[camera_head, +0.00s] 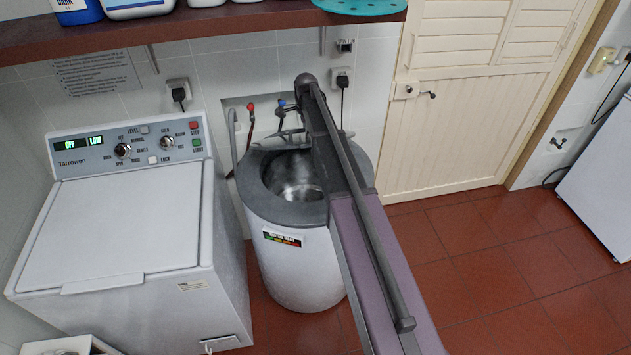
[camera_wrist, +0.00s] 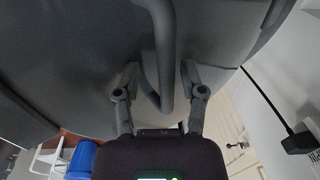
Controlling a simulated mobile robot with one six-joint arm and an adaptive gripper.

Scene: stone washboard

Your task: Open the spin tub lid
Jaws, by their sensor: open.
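The spin tub (camera_head: 292,250) is a round white drum with a dark grey top, standing in the middle of the head view. Its round opening shows a shiny metal inside (camera_head: 298,190). My arm crosses over its right side and hides part of the top. In the wrist view, my gripper (camera_wrist: 158,78) is open, with one finger on each side of a bent grey bar (camera_wrist: 169,60). The bar runs in front of a broad dark grey surface (camera_wrist: 75,60). Whether that surface is the lid, and whether the fingers touch the bar, I cannot tell.
A white washing machine (camera_head: 120,225) stands close on the left. A brown shelf (camera_head: 200,28) with bottles runs above. Taps and hoses (camera_head: 252,112) are on the wall behind the tub. A cream door (camera_head: 465,130) and open red-tiled floor (camera_head: 520,260) lie to the right.

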